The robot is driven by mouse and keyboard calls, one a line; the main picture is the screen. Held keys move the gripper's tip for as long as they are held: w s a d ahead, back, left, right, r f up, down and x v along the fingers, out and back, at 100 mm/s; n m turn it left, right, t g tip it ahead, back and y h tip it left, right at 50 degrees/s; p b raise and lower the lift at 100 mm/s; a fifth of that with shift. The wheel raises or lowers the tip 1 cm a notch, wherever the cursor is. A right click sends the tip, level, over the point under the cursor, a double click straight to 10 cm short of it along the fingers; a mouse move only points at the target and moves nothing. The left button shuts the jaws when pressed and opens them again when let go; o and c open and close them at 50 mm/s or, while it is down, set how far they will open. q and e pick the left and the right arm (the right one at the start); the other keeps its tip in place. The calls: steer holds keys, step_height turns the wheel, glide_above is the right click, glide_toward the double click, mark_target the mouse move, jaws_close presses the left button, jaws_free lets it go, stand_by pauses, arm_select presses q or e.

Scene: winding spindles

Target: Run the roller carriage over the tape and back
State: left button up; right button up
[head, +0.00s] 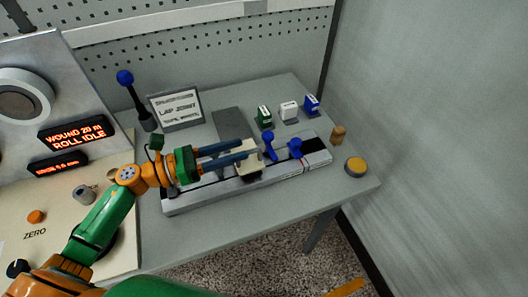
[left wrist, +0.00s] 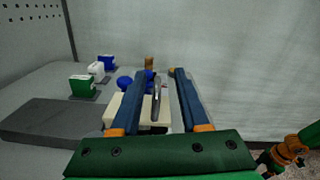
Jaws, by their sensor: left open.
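The roller carriage appears as a cream block (head: 249,172) on a long grey rail fixture (head: 205,198). In the left wrist view the cream block (left wrist: 118,108) carries an upright silver part (left wrist: 157,100) that shows between my fingers. My left gripper (head: 257,148) is open, its two blue fingers reaching over the carriage from the left. In the left wrist view the fingers (left wrist: 160,72) stand apart on either side of the silver part; I cannot tell whether they touch it. Two blue knobbed clamps (head: 295,147) stand right of the carriage. The tape is not clearly distinguishable. My right gripper is not in view.
Green, white (head: 289,110) and blue small blocks stand behind the rail. A lap joint sign (head: 176,108) and a blue-knobbed lever (head: 126,80) stand at back left. A yellow button (head: 356,167) is by the right edge. A control panel (head: 60,200) fills the left.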

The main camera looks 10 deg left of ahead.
mark_target(260, 159)
arm_select(q)
step_height(260, 159, down, 3)
steer(key=shift+r+b, duration=0.15)
steer(key=shift+b, duration=0.55)
steer(key=shift+w+d+r+p, duration=0.1)
steer(key=shift+w+d+p, duration=0.1)
steer(key=shift+w+p, duration=0.1)
steer(key=p+x, duration=0.2)
steer(key=x, duration=0.4)
steer(key=shift+r+p, duration=0.2)
steer(key=shift+p, duration=0.1)
steer(key=shift+w+d+f, duration=0.15)
steer(key=shift+d+f, duration=0.05)
steer(key=shift+d, duration=0.1)
steer(key=shift+a, duration=0.1)
jaws_close()
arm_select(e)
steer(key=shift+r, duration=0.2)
